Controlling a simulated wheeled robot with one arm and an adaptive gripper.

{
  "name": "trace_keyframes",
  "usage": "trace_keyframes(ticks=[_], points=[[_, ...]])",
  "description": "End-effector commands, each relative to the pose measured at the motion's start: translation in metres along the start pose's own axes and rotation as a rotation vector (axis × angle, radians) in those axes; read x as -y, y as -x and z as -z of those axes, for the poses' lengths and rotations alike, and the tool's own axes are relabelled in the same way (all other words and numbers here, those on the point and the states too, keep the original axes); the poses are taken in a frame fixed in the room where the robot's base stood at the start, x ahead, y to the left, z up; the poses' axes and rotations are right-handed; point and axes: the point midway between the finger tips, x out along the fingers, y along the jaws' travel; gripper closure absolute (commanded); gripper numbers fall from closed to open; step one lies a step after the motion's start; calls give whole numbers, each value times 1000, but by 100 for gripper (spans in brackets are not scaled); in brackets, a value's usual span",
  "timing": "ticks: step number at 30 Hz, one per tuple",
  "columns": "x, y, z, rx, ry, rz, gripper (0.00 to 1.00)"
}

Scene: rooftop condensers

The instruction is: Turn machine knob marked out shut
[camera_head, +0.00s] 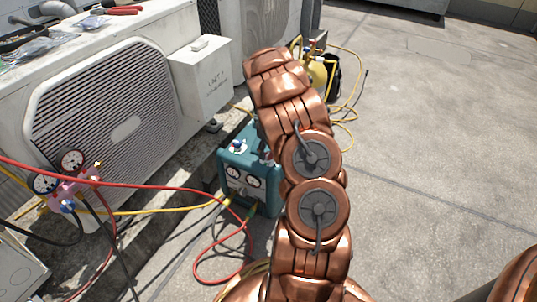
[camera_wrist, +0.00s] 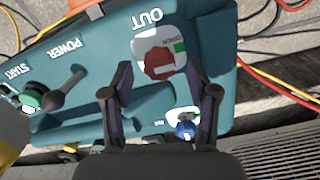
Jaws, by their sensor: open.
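The teal machine (camera_head: 233,160) stands on the roof floor, partly hidden behind my copper arm; its top panel (camera_wrist: 92,75) fills much of the wrist view. There, a red knob (camera_wrist: 159,63) sits on a white plate beside the upside-down OUT marking (camera_wrist: 147,18). A green patch (camera_wrist: 180,47) with small, hard-to-read lettering is on the plate right of the knob. My gripper (camera_wrist: 161,75) is open, its dark fingers on either side of the knob's near edge and apart from it. Whether the fingertips reach knob height cannot be told. My gripper is hidden in the head view.
A black lever (camera_wrist: 68,88) and green button (camera_wrist: 29,97) sit left, by POWER and START. Red (camera_head: 205,262) and yellow hoses run around the machine. A condenser (camera_head: 105,110) stands left; open floor lies right.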

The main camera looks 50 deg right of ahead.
Motion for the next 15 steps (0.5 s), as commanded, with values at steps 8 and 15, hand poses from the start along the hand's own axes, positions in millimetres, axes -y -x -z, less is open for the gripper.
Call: trace_keyframes(ticks=[8,15], points=[[0,-11,0,0,-1,1,41],[0,-10,0,0,0,1,55]])
